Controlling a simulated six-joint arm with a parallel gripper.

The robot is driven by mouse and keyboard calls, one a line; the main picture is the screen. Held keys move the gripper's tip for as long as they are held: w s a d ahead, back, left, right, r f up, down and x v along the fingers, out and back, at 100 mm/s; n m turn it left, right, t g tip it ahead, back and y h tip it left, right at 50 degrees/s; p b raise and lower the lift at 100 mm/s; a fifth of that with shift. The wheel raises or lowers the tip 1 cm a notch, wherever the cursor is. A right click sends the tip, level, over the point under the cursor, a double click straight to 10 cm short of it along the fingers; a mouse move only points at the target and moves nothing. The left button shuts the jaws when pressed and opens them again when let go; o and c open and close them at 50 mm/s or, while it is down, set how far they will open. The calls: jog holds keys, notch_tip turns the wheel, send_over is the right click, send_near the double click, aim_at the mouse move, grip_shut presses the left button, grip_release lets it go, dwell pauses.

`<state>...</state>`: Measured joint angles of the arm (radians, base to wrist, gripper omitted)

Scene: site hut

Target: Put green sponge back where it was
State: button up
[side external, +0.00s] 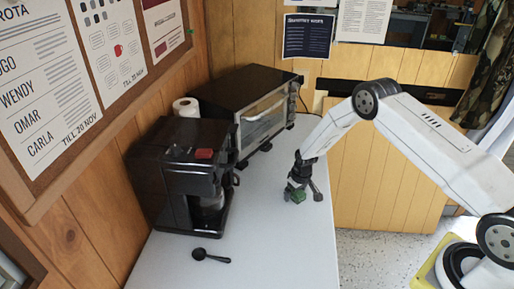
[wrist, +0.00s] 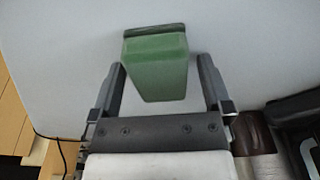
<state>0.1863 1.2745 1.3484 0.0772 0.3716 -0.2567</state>
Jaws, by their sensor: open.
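The green sponge (wrist: 157,68) is a green block with a darker green strip along one end, in the wrist view. My gripper (wrist: 160,75) is open, with one finger on each side of the sponge's near part. I cannot tell whether either finger touches it. In the side external view the sponge (side external: 297,196) is small and dark green, low at the counter's right part, with my gripper (side external: 302,190) right at it. Whether the sponge rests fully on the counter is hard to tell there.
A toaster oven (side external: 265,115) and a paper roll (side external: 185,107) stand behind. The counter's right edge is close to my gripper.

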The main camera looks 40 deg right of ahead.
aim_at(299, 193)
jog(key=shift+r, duration=0.15)
jog(key=r, duration=0.3)
jog(key=s+r, duration=0.1)
jog(key=r, duration=0.5)
jog(key=shift+s+r, duration=0.2)
jog(key=shift+r, duration=0.15)
jog(key=shift+s+r, duration=0.2)
jog(key=shift+r, duration=0.9)
jog(key=s+a+r, duration=0.4)
jog(key=s+r, duration=0.3)
jog(key=s, duration=0.4)
jog(key=s+a+r, duration=0.5)
jog(key=s+r, duration=0.2)
jog(key=s, duration=0.4)
jog(key=shift+s+a+r+t, duration=0.2)
jog(key=shift+s+r+t, duration=0.05)
jog(key=shift+t, duration=0.15)
